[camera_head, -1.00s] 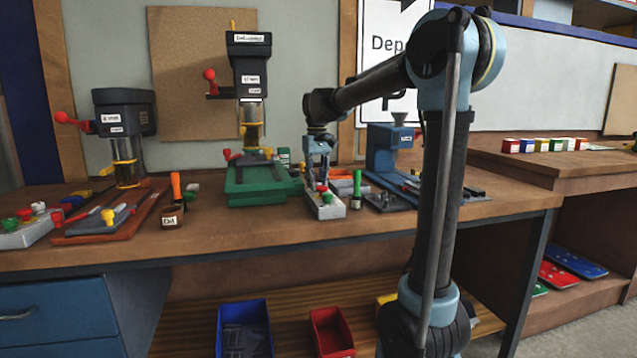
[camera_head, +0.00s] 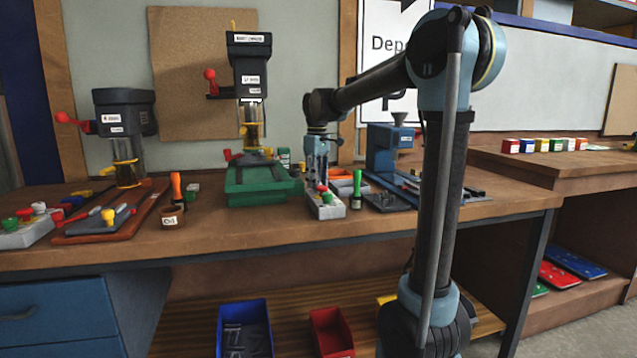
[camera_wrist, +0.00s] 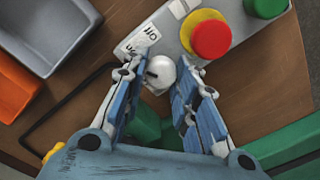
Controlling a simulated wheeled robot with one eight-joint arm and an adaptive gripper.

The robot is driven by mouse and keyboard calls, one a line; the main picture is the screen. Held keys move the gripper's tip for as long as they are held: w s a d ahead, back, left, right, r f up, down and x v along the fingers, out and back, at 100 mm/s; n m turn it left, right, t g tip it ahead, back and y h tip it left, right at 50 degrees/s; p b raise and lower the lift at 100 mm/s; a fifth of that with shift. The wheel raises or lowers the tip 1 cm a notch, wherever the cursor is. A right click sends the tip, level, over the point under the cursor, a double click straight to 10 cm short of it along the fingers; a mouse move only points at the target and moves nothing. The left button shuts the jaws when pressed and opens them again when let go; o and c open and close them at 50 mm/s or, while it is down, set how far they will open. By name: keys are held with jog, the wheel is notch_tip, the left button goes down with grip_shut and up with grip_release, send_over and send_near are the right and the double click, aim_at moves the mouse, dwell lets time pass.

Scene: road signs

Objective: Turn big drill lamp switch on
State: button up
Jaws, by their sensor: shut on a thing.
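The big drill (camera_head: 250,80) stands at the back of the bench on its green base (camera_head: 262,185). A grey control box (camera_head: 326,208) with green, red and yellow buttons sits to the right of that base. In the wrist view the box (camera_wrist: 166,28) has a white knob (camera_wrist: 160,72) beside an ON/OFF label. My gripper (camera_head: 319,184) points down at the box. In the wrist view its fingers (camera_wrist: 158,88) are shut on the white knob, one on each side. A pale strip shows under the drill's head; I cannot tell whether it is lit.
A smaller drill (camera_head: 124,115) and another control box (camera_head: 28,233) are at the left. A blue machine (camera_head: 388,150) stands right of my gripper, and a green-handled tool (camera_head: 357,190) is close to the control box. The bench front is clear.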

jog(key=shift+w+d, duration=0.1)
jog(key=shift+w, duration=0.05)
jog(key=o, duration=1.1)
jog(key=shift+r, duration=0.25)
notch_tip(320, 180, up, 11)
jog(key=shift+r, duration=0.2)
